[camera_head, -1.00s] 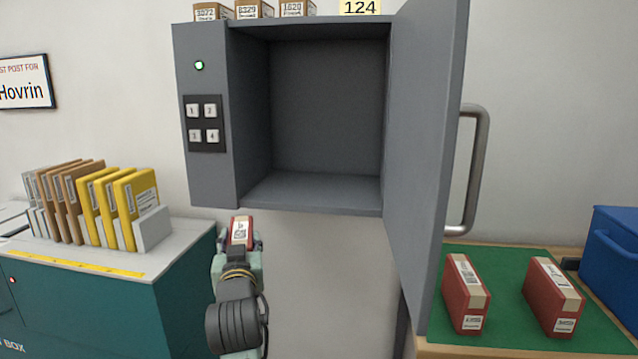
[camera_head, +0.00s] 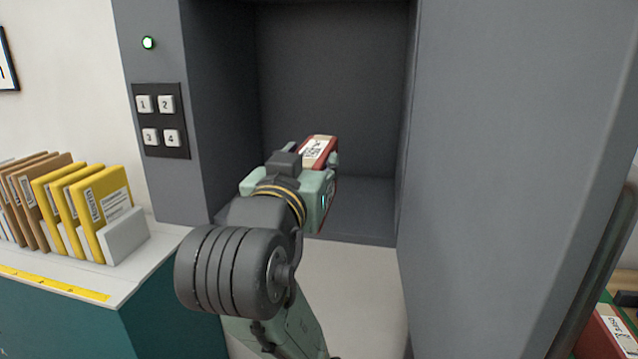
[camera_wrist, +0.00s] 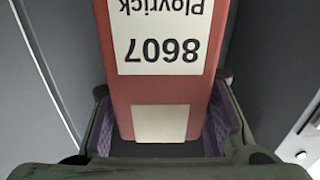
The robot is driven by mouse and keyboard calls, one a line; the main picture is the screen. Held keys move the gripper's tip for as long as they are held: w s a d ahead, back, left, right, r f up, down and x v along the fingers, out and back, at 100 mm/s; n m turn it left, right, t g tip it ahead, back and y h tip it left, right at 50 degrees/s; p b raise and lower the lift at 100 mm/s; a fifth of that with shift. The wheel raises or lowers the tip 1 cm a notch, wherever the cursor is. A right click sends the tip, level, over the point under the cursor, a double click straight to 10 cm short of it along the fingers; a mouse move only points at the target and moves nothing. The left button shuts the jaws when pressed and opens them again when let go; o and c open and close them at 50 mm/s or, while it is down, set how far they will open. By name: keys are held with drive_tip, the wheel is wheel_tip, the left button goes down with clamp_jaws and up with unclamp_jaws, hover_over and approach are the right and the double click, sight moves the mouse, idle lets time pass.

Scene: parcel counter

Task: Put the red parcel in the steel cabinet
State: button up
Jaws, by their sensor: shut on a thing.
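My gripper (camera_head: 318,168) is shut on a red parcel (camera_head: 321,144) in front of the open steel cabinet. The parcel shows a white label on top; in the wrist view the red parcel (camera_wrist: 160,100) sits between both finger pads, its label reading 8607 and Plovrick upside down. The grey steel cabinet (camera_head: 330,222) is open and its inside looks empty. The parcel appears at the mouth of the cabinet, above its floor; how far in it reaches I cannot tell. The cabinet door (camera_head: 500,150) stands open on the right.
A keypad (camera_head: 160,121) and a green light are on the cabinet's left front. Yellow and brown parcels (camera_head: 85,205) stand in a rack on the teal counter at left. Another red parcel (camera_head: 615,330) shows at the lower right, beyond the door.

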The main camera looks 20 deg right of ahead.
drive_tip(key=w+b, duration=0.1)
drive_tip(key=w+d+f+b, duration=0.1)
drive_tip(key=shift+w+d+b, duration=0.15)
drive_tip(key=shift+b, duration=0.2)
drive_tip(key=shift+w+d+f+p, duration=0.65)
drive_tip(key=shift+w+d+p, duration=0.15)
drive_tip(key=shift+w, duration=1.25)
drive_tip(key=shift+w+d+f+p, duration=0.65)
drive_tip(key=shift+w+d+p, duration=0.15)
drive_tip(key=shift+w, duration=1.2)
drive_tip(key=shift+w+d+f+p, duration=0.7)
drive_tip(key=shift+w+p, duration=0.15)
drive_tip(key=shift+w, duration=1.2)
drive_tip(key=shift+f, duration=0.15)
drive_tip(key=o, duration=1.4)
